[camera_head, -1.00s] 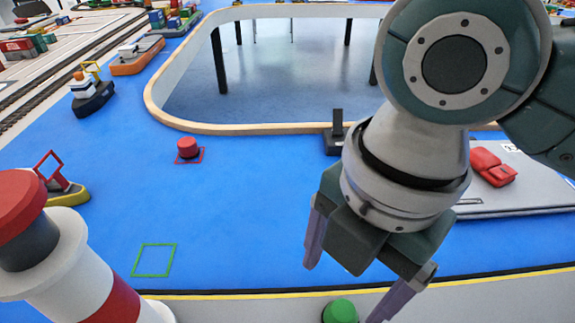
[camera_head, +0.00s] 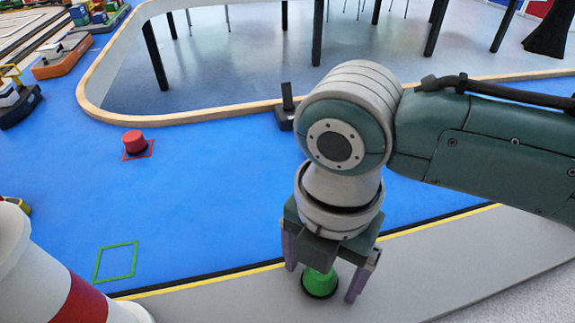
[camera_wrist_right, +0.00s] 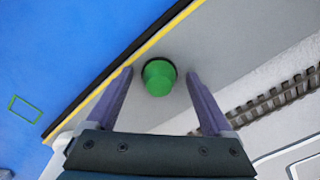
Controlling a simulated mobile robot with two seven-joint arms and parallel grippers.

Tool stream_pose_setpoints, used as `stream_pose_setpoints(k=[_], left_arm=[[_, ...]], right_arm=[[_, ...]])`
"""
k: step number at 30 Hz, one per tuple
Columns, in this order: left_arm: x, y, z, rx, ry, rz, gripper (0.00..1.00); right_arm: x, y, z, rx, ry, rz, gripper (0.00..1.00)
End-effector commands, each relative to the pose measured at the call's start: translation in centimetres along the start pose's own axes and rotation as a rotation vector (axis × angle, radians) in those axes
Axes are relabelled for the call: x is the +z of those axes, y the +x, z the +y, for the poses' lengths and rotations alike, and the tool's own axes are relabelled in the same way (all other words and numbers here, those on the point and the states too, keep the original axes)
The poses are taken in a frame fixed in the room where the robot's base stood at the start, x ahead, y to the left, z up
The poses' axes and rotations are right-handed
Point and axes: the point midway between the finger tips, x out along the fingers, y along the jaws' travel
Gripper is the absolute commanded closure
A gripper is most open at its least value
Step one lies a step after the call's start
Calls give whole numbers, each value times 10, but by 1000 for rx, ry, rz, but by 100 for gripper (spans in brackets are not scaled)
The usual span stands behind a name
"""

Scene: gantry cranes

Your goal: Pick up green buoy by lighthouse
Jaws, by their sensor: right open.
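The green buoy (camera_head: 319,283) stands on the grey quay strip, right of the yellow edge line. My right gripper (camera_head: 322,283) is above it, pointing down, with its two purple fingers apart on either side of the buoy. In the right wrist view the buoy (camera_wrist_right: 159,77) lies between and slightly beyond the open fingertips (camera_wrist_right: 159,72), with a gap on each side. The red and white lighthouse (camera_head: 62,284) stands at the lower left in the head view, partly cut off. My left gripper does not show.
A red buoy (camera_head: 134,141) sits on a red square on the blue surface. An empty green square outline (camera_head: 116,262) is near the lighthouse. Boats line the far left. A rail track (camera_wrist_right: 275,97) runs right of the quay in the wrist view.

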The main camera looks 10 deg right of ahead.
Motion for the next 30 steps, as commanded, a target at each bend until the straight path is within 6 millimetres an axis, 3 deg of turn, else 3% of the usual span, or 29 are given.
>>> stream_pose_setpoints(k=[7,30], left_arm=[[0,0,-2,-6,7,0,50],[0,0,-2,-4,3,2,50]], right_arm=[[0,1,0,1,0,-1,17],[0,0,0,1,1,-1,100]])
